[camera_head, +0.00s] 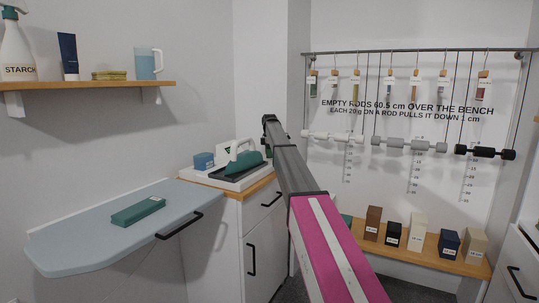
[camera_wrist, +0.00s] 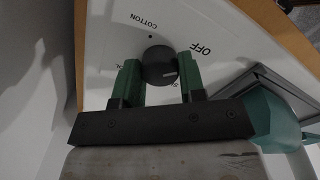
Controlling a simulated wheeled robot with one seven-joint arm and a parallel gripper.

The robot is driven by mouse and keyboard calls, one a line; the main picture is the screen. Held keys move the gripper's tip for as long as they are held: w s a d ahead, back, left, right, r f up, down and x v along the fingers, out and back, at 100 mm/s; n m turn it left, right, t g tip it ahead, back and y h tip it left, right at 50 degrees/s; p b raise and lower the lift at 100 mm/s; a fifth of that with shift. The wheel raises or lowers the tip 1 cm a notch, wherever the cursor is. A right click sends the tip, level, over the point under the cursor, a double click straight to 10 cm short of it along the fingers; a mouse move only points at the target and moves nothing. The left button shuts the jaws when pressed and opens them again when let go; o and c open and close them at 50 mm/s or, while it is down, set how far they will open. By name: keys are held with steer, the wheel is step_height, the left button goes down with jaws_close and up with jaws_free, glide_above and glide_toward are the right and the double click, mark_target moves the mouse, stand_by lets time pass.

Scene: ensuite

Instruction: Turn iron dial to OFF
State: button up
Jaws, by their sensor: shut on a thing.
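The round black dial (camera_wrist: 157,52) sits on a white panel (camera_wrist: 110,45) in the wrist view. The panel is lettered COTTON at the upper left of the dial and OFF at its upper right; other lettering is partly hidden by my fingers. A short pale mark on the dial's face points right, below the OFF lettering. My gripper (camera_wrist: 159,70) has its two green fingers on either side of the dial, shut on it. In the head view, the white and green iron (camera_head: 238,160) rests on a white base (camera_head: 215,178); the dial is hidden there.
A dark green and grey part, seemingly of the iron, (camera_wrist: 270,110) lies close right of my gripper. A pale ironing board (camera_head: 90,235) carries a green block (camera_head: 138,212). Hanging rods (camera_head: 410,145) are at the right.

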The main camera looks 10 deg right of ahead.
steer(key=shift+n, duration=0.3)
steer(key=o, duration=0.9)
steer(key=shift+r, duration=0.1)
step_height(320, 180, up, 11)
steer(key=shift+f, duration=0.15)
